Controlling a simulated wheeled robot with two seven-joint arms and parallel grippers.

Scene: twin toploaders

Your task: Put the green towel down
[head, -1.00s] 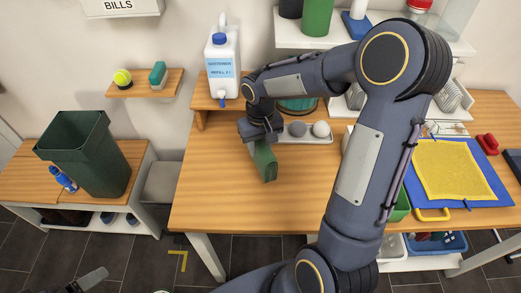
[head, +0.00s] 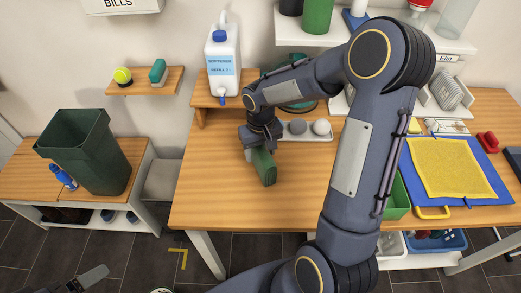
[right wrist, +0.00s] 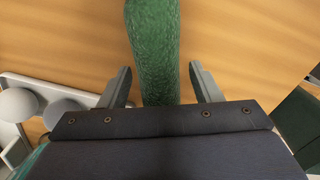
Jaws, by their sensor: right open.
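The green towel (head: 265,168) is a folded, upright green piece on the wooden table (head: 215,200), left of the tray. It also shows in the right wrist view (right wrist: 155,45), running between the two fingers. My right gripper (head: 259,150) is just above the towel with its fingers open on either side. The right wrist view shows a gap between the towel and each finger. Part of my left gripper (head: 88,281) shows at the bottom left edge, apart from everything; its jaw state is unclear.
A white tray (head: 305,138) with grey and white balls stands right behind the towel. A softener jug (head: 222,62) sits on a small riser at the back. A green bin (head: 90,155) stands on the left bench. The table's front left is clear.

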